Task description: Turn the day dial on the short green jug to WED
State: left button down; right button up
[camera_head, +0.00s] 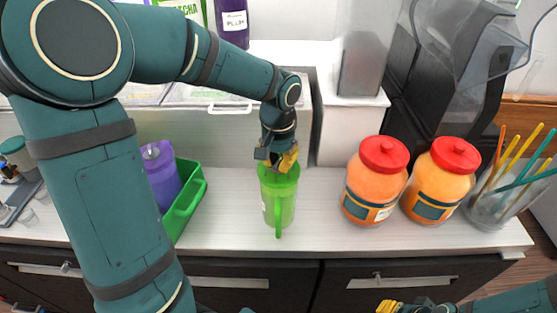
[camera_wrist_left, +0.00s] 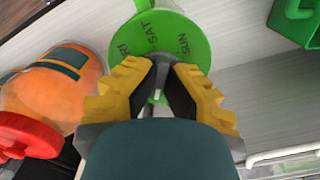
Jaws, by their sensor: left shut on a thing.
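The short green jug (camera_head: 278,205) stands upright on the white counter with its handle toward the front. Its round green lid dial (camera_wrist_left: 160,38) shows FRI, SAT and SUN in the left wrist view; the other days are hidden behind my gripper. My left gripper (camera_head: 277,162) points down onto the top of the jug. Its yellow-padded fingers (camera_wrist_left: 162,88) are shut on the dial's middle part, which they mostly hide. My right gripper (camera_head: 389,307) shows only partly at the bottom edge of the head view, away from the jug, and its opening is unclear.
Two orange jars with red lids (camera_head: 375,180) (camera_head: 440,180) stand right of the jug. A glass of coloured sticks (camera_head: 492,207) is at the far right. A purple jug (camera_head: 161,175) sits in a green bin (camera_head: 186,208) to the left. Bare counter lies around the green jug.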

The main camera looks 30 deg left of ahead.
aim_at(277, 162)
pick_arm(q)
jog(key=shift+s+f+m, duration=0.2)
jog(key=shift+f+m, duration=0.05)
jog(key=shift+m, duration=0.65)
jog(key=shift+c, duration=2)
grip_release()
jog(key=shift+w, duration=0.1)
jog(key=shift+a+r, duration=0.1)
jog(key=shift+r, duration=0.1)
notch_tip(277, 162, up, 12)
jog(key=shift+f, duration=0.2)
